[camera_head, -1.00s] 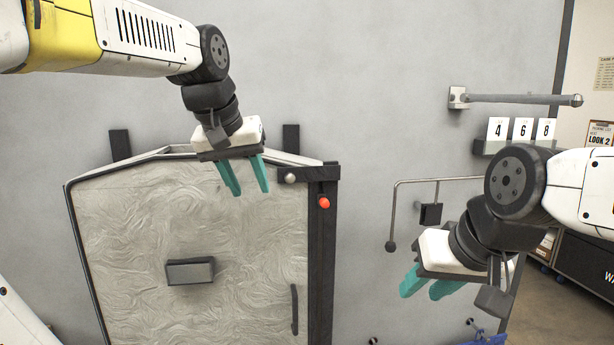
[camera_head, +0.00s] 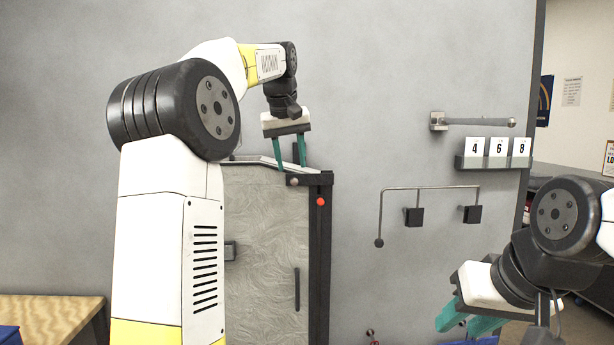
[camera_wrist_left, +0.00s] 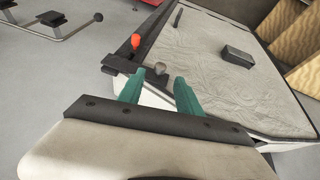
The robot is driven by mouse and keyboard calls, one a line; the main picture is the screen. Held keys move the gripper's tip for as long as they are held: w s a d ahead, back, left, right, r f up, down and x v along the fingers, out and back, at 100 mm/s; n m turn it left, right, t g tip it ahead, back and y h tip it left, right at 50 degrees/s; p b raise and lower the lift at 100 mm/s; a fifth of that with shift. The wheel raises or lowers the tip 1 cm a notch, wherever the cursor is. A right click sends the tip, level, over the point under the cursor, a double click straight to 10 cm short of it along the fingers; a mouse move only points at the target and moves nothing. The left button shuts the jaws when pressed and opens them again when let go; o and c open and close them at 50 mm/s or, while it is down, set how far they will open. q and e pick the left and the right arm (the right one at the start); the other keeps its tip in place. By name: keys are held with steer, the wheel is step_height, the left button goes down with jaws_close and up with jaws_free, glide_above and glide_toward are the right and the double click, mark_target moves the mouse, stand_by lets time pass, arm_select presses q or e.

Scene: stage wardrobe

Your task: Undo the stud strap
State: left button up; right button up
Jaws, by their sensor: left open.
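The dark strap (camera_head: 316,179) crosses the top right corner of the pale, swirl-patterned panel. A round silver stud (camera_head: 293,181) sits on its left end. In the left wrist view the strap (camera_wrist_left: 122,65) and the stud (camera_wrist_left: 159,68) lie just beyond the fingertips. My left gripper (camera_head: 291,166) is open and empty, pointing down just above the stud, its teal fingers either side of it in the picture. Contact cannot be told. My right gripper (camera_head: 460,325) is open and empty at the lower right, away from the panel.
A red ball (camera_head: 321,201) sits on the dark post right of the panel. A bent rail (camera_head: 430,188), a straight bar (camera_head: 478,122) and a number-card shelf (camera_head: 492,162) are on the grey wall. My left arm hides the panel's left part. A wooden top (camera_head: 50,310) is lower left.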

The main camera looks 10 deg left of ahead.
mark_target(294, 178)
arm_select(q)
steer(key=shift+x, duration=2.35)
steer(key=shift+c, duration=0.4)
jaws_close()
steer(key=shift+r, duration=0.1)
